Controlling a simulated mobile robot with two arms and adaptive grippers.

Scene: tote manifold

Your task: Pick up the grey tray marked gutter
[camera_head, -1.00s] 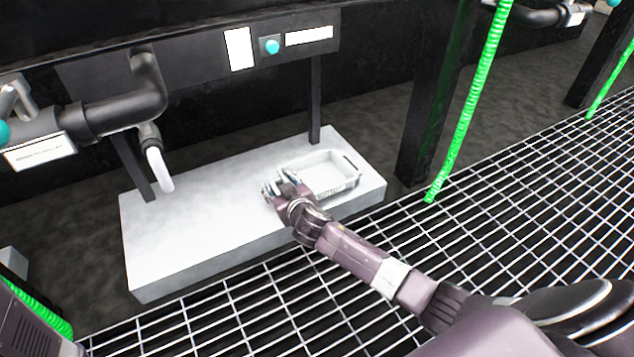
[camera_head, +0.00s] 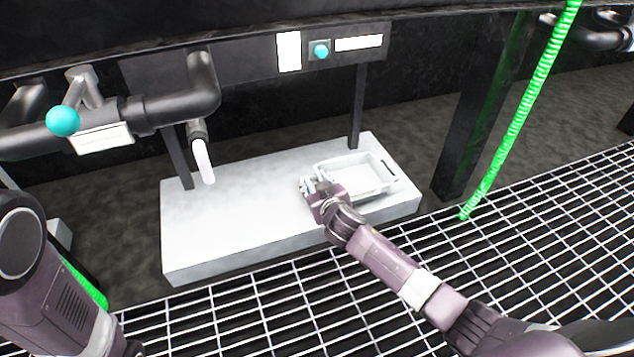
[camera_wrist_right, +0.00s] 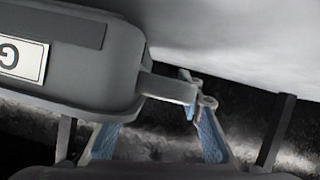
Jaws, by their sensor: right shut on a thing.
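The grey tray (camera_head: 370,191) is a shallow, open, rounded rectangular box at the right end of the pale slab (camera_head: 235,220). I cannot tell whether it rests on the slab or is slightly raised. My right gripper (camera_head: 318,186) is at its left end. In the right wrist view the tray (camera_wrist_right: 100,75) fills the upper left, with a white label showing a letter G and the rest cut off. Its end handle reaches between the blue-padded fingers of my right gripper (camera_wrist_right: 158,128), which is shut on it. My left gripper is out of view.
A black pipe with a white spout (camera_head: 203,160) hangs over the slab's left part. A teal valve knob (camera_head: 63,121) is at the left. A dark post (camera_head: 480,110) and green hose (camera_head: 525,110) stand right of the slab. Metal grating (camera_head: 540,235) covers the front floor.

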